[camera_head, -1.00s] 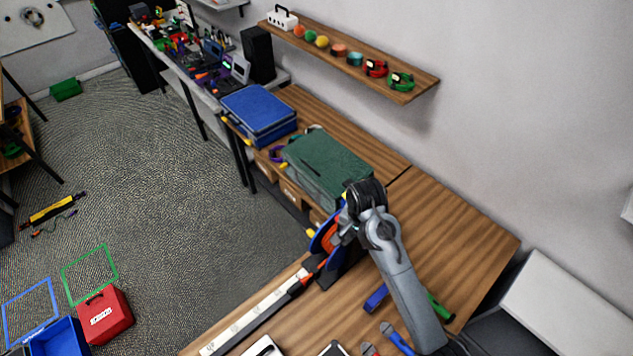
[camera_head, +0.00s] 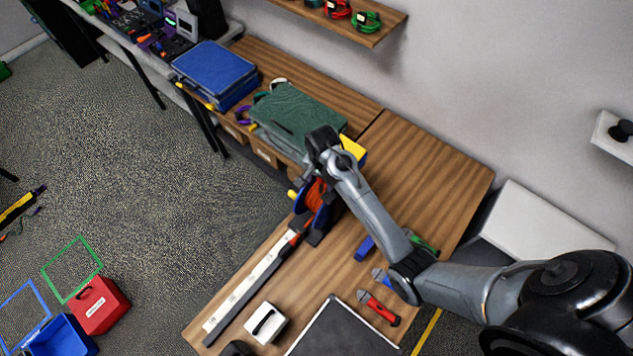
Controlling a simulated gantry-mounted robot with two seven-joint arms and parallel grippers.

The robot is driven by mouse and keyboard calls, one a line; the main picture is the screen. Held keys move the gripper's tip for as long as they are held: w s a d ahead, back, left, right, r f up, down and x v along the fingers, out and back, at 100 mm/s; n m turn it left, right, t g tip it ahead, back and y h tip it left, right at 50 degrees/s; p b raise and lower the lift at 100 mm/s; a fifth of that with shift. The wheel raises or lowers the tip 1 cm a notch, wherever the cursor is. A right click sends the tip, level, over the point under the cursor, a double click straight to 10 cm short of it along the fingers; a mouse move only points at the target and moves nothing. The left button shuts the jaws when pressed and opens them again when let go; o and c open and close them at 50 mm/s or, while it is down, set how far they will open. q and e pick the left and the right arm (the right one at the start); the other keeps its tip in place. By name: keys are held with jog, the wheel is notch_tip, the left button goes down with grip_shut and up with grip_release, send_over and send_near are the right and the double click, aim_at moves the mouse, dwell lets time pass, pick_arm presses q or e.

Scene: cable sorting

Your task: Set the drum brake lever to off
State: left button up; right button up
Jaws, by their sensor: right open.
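The cable drum (camera_head: 317,207), with blue flanges and red-orange cable, stands on the wooden bench at the back end of a long white-and-grey strip. A small yellow part (camera_head: 293,194) shows at the drum's left side. I cannot tell whether it is the brake lever, and no lever position can be read. My right gripper (camera_head: 324,172) is just above and behind the drum, partly hidden by my own wrist. It is open, and I see nothing held in it. Whether it touches the drum is unclear. My left gripper is not in view.
A green case (camera_head: 297,117) and a yellow block (camera_head: 353,149) sit close behind my wrist. The strip (camera_head: 250,287), a white box (camera_head: 266,323), a dark mat (camera_head: 343,332) and red-handled pliers (camera_head: 378,307) lie in front.

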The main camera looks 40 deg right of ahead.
jog(key=shift+f, duration=0.9)
grip_shut()
